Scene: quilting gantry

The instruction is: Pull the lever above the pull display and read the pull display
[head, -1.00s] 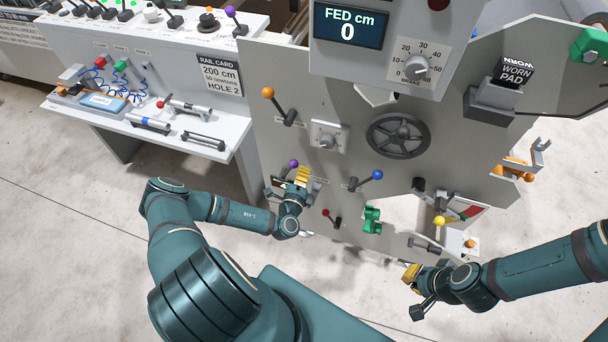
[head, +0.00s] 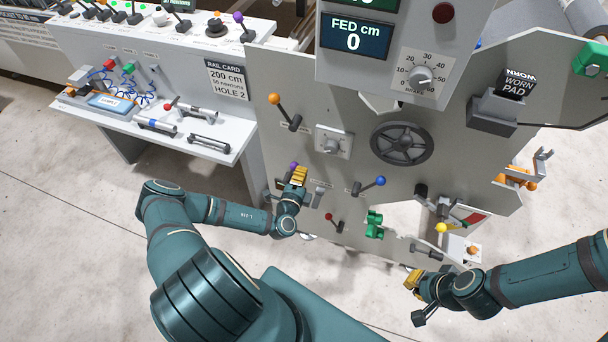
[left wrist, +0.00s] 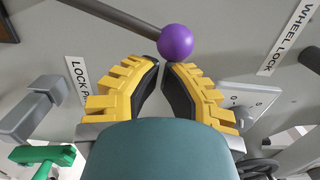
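A lever with a purple ball knob (head: 293,166) stands out from the grey panel, left of centre. My left gripper (head: 299,176) is at this knob and partly covers the lever. In the left wrist view the purple knob (left wrist: 175,42) sits just beyond the yellow fingertips (left wrist: 164,64), not between them. The fingertips nearly meet; whether they touch the knob is unclear. My right gripper (head: 413,279) is low at right, away from the levers, its finger gap unclear. One display (head: 354,36) reads "FED cm 0"; another above is cut off. No display labelled pull is readable.
Other levers have orange (head: 274,98), blue (head: 380,181), red (head: 328,216) and yellow (head: 441,228) knobs. A handwheel (head: 400,143) and a dial (head: 333,142) are on the panel. A white bench (head: 215,152) stands at left. Labels include "WHEEL LOCK" (left wrist: 284,38).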

